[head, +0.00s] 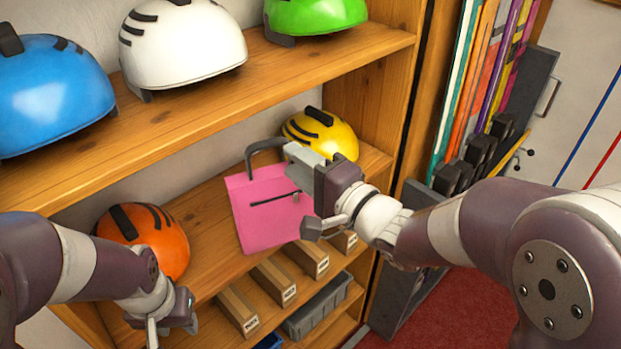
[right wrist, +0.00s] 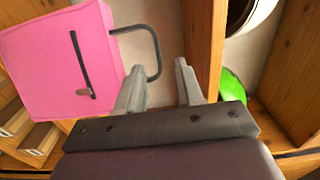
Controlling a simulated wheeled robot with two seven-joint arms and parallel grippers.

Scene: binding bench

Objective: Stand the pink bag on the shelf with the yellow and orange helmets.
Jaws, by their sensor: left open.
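The pink bag (head: 268,218) stands upright, slightly leaning in the picture, between the orange helmet (head: 150,240) and the yellow helmet (head: 325,135) on the middle shelf (head: 205,215). Its dark handle (head: 262,147) arches up from the top. My right gripper (head: 297,156) is at the handle, in front of the bag's upper right. In the right wrist view, its fingers (right wrist: 158,70) are spread apart, and the handle loop (right wrist: 155,45) reaches toward the gap without being clamped. The bag also fills the upper left there (right wrist: 55,60). My left gripper (head: 170,325) is open and empty, below the orange helmet.
The upper shelf (head: 200,105) holds blue (head: 50,95), white (head: 180,45) and green (head: 315,15) helmets. Below are several cardboard boxes (head: 275,280) and a grey bin (head: 318,305). A rack of colourful boards (head: 485,80) stands to the right of the shelf's side panel.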

